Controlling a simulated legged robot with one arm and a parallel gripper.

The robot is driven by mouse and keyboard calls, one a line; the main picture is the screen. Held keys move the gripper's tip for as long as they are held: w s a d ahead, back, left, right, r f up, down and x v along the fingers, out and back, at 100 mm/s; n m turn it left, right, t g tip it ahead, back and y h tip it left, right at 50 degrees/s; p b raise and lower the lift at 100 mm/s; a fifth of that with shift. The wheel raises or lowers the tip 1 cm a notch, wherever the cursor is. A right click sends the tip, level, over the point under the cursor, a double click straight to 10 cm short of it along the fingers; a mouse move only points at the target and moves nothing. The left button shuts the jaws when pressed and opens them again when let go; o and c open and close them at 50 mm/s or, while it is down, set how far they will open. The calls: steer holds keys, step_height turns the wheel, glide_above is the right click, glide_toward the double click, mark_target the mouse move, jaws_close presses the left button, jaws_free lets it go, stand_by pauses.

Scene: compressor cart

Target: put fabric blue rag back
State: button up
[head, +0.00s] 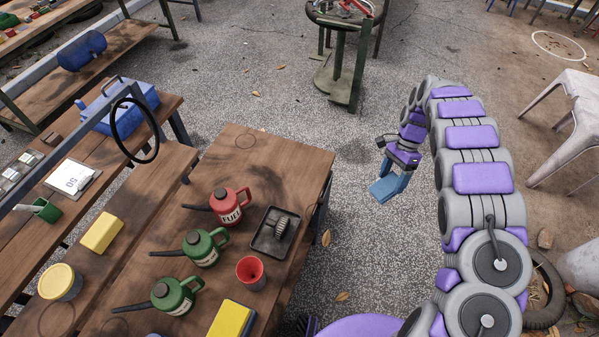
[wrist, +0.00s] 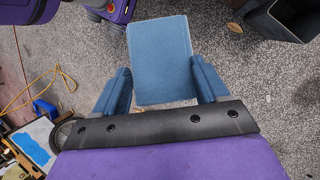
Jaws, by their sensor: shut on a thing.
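The blue rag (head: 390,188) is in my gripper (head: 400,158), held in the air over the gravel, right of the wooden bench (head: 286,149). In the wrist view the rag (wrist: 160,58) shows as a flat, light blue panel between the two blue side parts of my gripper (wrist: 162,88). The gripper is shut on it. The rag touches nothing else that I can see. The bench is apart from it, to the left.
The bench holds a red fuel can (head: 231,206), green cans (head: 203,247), a dark tray (head: 276,232), a red cup (head: 251,272) and a yellow-and-blue block (head: 231,320). A green metal stand (head: 343,75) is behind. A plastic chair (head: 573,115) stands right. Gravel between is clear.

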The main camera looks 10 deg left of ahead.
mark_target(373, 191)
steer(key=s+a+m+y, duration=0.1)
steer(key=s+a+f+m+t+y+p, duration=0.1)
steer(key=s+a+y, duration=0.1)
steer(key=s+a+f+m+t+y, duration=0.1)
steer(key=s+a+m, duration=0.1)
steer(key=shift+a, duration=0.15)
steer(key=s+a+m+t+y+p, duration=0.2)
steer(key=s+a+m+t+y, duration=0.15)
steer(key=a, duration=0.55)
steer(key=shift+m+t+h, duration=0.35)
steer(key=shift+h, duration=0.2)
steer(key=w+a, duration=0.3)
steer(key=a, duration=0.1)
steer(key=w+a+b, duration=0.1)
steer(key=w+a, duration=0.2)
steer(key=a, duration=0.1)
steer(key=w+a+f+b, duration=0.1)
steer(key=w+a, duration=0.3)
steer(key=shift+a, duration=0.1)
steer(key=shift+w+a+f, duration=0.1)
steer(key=shift+a+f, duration=0.05)
step_height(373, 191, down, 3)
steer(key=shift+f+b, duration=0.1)
steer(key=shift+b, duration=0.55)
steer(key=shift+f, duration=0.1)
steer(key=shift+c, duration=0.3)
steer(key=o, duration=1.1)
steer(key=shift+c, duration=0.2)
